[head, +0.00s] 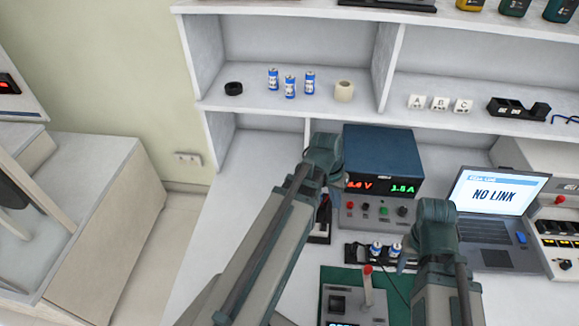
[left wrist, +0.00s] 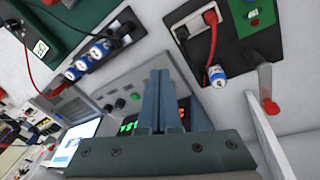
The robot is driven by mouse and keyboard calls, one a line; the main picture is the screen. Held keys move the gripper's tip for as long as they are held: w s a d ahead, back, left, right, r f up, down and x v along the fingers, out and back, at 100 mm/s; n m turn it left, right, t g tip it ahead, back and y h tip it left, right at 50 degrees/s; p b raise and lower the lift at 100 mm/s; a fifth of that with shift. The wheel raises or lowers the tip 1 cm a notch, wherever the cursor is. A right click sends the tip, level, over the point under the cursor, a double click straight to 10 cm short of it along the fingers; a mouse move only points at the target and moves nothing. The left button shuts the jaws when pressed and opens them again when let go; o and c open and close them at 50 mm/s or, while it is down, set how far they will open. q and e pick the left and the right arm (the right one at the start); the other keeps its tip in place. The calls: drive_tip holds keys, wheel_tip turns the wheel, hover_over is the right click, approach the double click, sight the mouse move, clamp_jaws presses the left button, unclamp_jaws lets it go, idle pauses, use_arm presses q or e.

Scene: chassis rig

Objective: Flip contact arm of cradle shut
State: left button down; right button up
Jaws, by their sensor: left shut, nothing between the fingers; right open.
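In the left wrist view, a metal lever with a red tip (left wrist: 268,92), which looks like a contact arm, stands out beside a black plate (left wrist: 207,52) bearing a red plug and a blue-white cell. I cannot tell whether it is hinged to that plate. A black cradle (left wrist: 110,48) with blue-white cells lies at upper left; the head view shows it too (head: 356,252). My left gripper (left wrist: 168,78) is shut and empty, apart from the lever; in the head view its wrist hides its fingers. My right gripper (head: 402,262) is open beside the black cradle.
A blue power supply (head: 383,160) stands behind my arms, with a laptop (head: 494,205) to its right. A grey box (head: 345,306) with an upright red-knobbed lever sits on a green mat. Cells and tape rolls are on the shelf. The table's left part is bare.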

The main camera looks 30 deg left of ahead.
use_arm(q)
drive_tip(key=a+r+n+t, duration=0.1)
drive_tip(key=a+n+t, duration=0.1)
drive_tip(key=a, duration=1.1)
drive_tip(key=w+a+r+n+t, duration=0.1)
drive_tip(key=a+r+n+t, duration=0.1)
drive_tip(key=a, duration=1.2)
drive_tip(key=shift+a+n+t+h+b, duration=0.3)
drive_tip(key=shift+n+t+b, duration=0.1)
drive_tip(key=shift+n+t, duration=0.25)
use_arm(e)
drive_tip(key=shift+f, duration=0.45)
use_arm(q)
drive_tip(key=shift+w+f, duration=0.15)
drive_tip(key=shift+f, duration=0.05)
use_arm(e)
drive_tip(key=shift+f, duration=0.1)
wheel_tip(320, 180, down, 9)
drive_tip(key=b, duration=0.9)
drive_tip(key=shift+r, duration=0.2)
drive_tip(key=shift+r+p, duration=0.3)
drive_tip(key=shift+p, duration=0.1)
use_arm(q)
drive_tip(key=w+d+f, duration=0.5)
drive_tip(key=w+f, duration=0.2)
drive_tip(key=f, duration=0.1)
drive_tip(key=shift+w+d, duration=0.2)
drive_tip(key=shift+d, duration=0.2)
